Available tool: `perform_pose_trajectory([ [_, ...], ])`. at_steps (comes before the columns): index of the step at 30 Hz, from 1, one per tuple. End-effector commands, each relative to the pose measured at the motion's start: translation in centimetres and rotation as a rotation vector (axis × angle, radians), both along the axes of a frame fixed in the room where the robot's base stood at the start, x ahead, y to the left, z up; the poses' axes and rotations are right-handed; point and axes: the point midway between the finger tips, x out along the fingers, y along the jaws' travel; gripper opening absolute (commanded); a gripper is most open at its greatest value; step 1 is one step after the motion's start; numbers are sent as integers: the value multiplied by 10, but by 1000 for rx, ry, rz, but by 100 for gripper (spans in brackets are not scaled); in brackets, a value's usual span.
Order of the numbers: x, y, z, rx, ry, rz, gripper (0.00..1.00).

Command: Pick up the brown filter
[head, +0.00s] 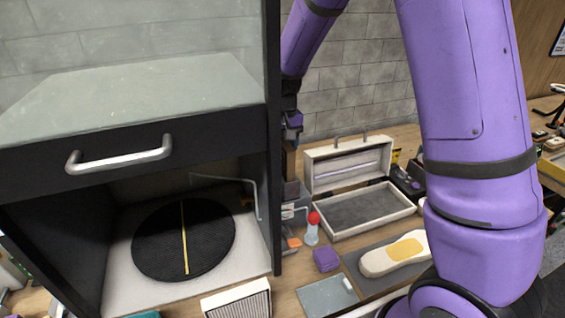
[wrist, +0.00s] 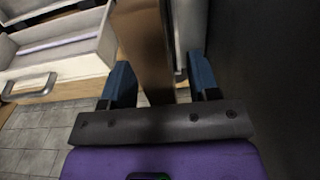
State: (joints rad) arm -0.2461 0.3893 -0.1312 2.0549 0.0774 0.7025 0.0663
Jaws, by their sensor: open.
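The brown filter (wrist: 145,42) shows in the wrist view as an upright brown slab, between the two blue fingertips of my gripper (wrist: 162,82). The fingers are open, with a gap visible on either side of the slab. In the head view my gripper (head: 291,125) is just right of the dark cabinet's side wall, partly hidden by it. A narrow brown strip of the filter (head: 291,163) shows just below it. I cannot tell how far the slab reaches between the fingers.
The dark cabinet (head: 274,180) stands close to my gripper, its wall also filling the wrist view's right side (wrist: 270,70). An open white toolbox (head: 335,222) is to the right.

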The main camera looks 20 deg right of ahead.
Motion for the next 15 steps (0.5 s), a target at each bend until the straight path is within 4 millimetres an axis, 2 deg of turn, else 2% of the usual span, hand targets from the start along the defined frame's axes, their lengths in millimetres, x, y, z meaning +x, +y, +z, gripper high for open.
perform_pose_trajectory([
  [4,0,0,-17,-1,2,1,55],
  [13,0,0,-21,0,-1,1,55],
  [14,0,0,-21,0,-1,1,51],
  [15,0,0,-21,0,-1,1,42],
])
